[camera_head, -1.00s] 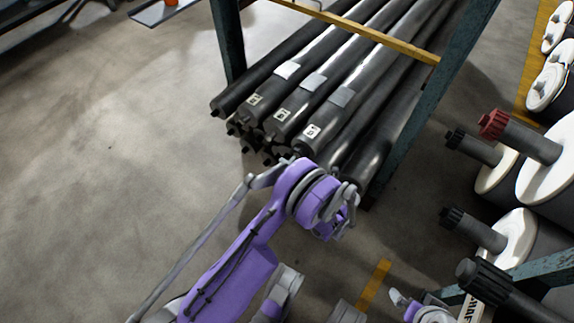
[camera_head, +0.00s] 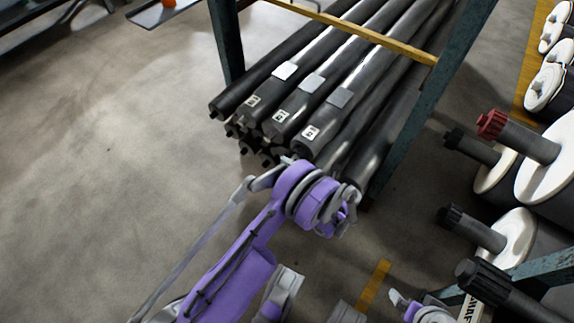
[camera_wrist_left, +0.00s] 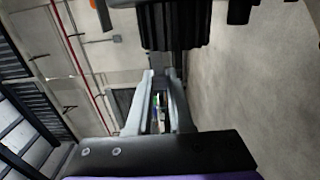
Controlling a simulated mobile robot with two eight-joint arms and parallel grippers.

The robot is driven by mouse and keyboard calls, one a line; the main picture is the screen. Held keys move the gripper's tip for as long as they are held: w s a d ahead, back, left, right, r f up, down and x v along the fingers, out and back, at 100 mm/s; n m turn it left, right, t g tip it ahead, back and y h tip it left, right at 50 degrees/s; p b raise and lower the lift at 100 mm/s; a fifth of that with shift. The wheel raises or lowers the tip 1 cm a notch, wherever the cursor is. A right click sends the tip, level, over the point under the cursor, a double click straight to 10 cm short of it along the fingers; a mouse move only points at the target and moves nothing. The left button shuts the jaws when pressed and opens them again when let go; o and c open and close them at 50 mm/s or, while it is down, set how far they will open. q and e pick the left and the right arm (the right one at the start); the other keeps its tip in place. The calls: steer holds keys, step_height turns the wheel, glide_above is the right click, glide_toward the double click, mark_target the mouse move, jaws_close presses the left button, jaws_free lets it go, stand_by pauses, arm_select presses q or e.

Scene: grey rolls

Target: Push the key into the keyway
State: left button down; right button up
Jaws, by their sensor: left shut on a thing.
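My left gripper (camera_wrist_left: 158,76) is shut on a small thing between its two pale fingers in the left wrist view. I take it for the key, but it is too small and hidden to make out. A dark ribbed shaft end (camera_wrist_left: 174,26) is right in front of the fingertips. Its grooves run lengthwise; I cannot tell which one is the keyway, or whether the key touches it. In the head view my purple left arm (camera_head: 235,270) reaches up from the lower left, its fingers hidden behind the wrist. A purple and grey part of my right arm shows at the bottom.
A rack with teal posts (camera_head: 430,118) and a yellow bar (camera_head: 350,30) holds several long dark rolls (camera_head: 300,100). At the right are white-ended rolls with dark shafts (camera_head: 475,230) and one red-tipped shaft (camera_head: 515,133). The concrete floor (camera_head: 90,190) at left is clear.

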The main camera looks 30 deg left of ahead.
arm_select(q)
steer(key=shift+w+d, duration=0.1)
steer(key=shift+w, duration=1.3)
steer(key=c, duration=0.7)
jaws_free()
steer(key=shift+c, duration=0.2)
steer(key=d+p, duration=0.2)
steer(key=d, duration=0.9)
steer(key=shift+s, duration=0.4)
steer(key=shift+a, duration=0.1)
